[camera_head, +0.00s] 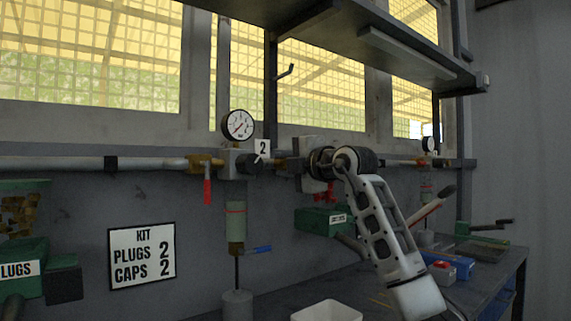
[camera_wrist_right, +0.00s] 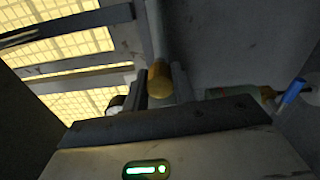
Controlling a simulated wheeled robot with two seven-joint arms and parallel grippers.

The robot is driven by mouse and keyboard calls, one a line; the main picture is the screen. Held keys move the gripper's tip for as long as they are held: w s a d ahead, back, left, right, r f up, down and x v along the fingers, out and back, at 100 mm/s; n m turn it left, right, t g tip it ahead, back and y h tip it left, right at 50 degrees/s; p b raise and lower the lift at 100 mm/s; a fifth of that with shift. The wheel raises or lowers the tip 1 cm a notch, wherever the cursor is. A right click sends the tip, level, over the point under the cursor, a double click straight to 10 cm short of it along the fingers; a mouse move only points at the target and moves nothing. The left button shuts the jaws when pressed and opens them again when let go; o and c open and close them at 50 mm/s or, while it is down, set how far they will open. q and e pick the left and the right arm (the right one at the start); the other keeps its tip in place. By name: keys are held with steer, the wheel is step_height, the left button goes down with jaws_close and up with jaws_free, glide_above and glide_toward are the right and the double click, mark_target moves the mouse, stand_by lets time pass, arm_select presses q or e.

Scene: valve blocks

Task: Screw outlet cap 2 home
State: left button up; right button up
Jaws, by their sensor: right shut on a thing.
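Valve block 2 (camera_head: 236,163) sits on the wall pipe, with a round gauge (camera_head: 238,124) on top and a "2" tag (camera_head: 262,148) at its right. My right gripper (camera_head: 280,164) is at the right side of this block, its arm coming from the lower right. In the wrist view a brass cap (camera_wrist_right: 158,80) lies between the two fingers of my right gripper (camera_wrist_right: 161,88), which is shut on it. The gripper hides the cap in the head view, so I cannot tell how far it is threaded. My left gripper is not in view.
A kit sign (camera_head: 142,256) is on the wall. A white tray (camera_head: 327,311) is on the bench below.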

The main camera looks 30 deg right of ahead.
steer(key=shift+m, duration=1.2)
steer(key=o, duration=1)
arm_select(q)
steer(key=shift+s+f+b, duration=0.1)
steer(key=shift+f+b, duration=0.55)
steer(key=shift+b, duration=0.95)
arm_select(e)
steer(key=s+d, duration=0.1)
steer(key=s, duration=1.5)
steer(key=shift+d, duration=0.1)
